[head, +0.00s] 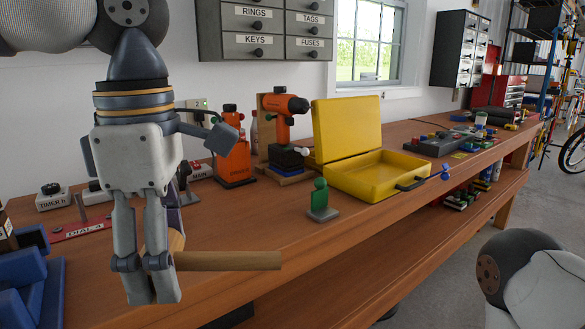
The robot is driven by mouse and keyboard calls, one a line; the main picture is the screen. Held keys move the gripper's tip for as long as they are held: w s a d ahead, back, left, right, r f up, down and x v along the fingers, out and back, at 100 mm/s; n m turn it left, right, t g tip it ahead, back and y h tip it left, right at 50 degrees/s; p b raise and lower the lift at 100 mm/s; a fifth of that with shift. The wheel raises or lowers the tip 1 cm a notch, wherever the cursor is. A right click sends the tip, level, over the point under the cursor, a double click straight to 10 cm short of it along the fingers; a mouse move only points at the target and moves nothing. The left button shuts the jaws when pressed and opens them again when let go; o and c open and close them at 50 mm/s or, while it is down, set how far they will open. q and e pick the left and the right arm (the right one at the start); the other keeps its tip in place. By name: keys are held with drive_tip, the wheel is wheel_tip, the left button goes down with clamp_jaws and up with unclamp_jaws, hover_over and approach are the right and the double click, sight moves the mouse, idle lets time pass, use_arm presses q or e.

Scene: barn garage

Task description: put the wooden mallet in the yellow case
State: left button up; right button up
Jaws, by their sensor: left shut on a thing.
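The wooden mallet (228,261) is held in my left gripper (153,284), its handle pointing right, roughly level. Part of its round head shows behind the fingers; the rest is hidden by them. The gripper points down at the left of the workbench, shut on the mallet. The yellow case (338,186) stands open on the bench, right of the gripper and farther back. Its lid (347,128) is raised and its tray looks empty. My right gripper is out of view; only part of my right arm shows at lower right.
A green figure-like block (321,203) stands between the mallet and the case. An orange drill (284,120) stands left of the lid. A blue object (30,285) lies at the lower left. The bench (255,225) is clear along its front middle.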

use_arm(q)
drive_tip(key=a+f+m, duration=0.2)
drive_tip(key=f+m, duration=0.8)
drive_tip(key=a+f+m, duration=0.2)
drive_tip(key=f+m, duration=0.7)
drive_tip(key=f, duration=0.2)
drive_tip(key=shift+a+f+m, duration=0.2)
drive_tip(key=shift+f+m, duration=0.05)
drive_tip(key=shift+m, duration=0.15)
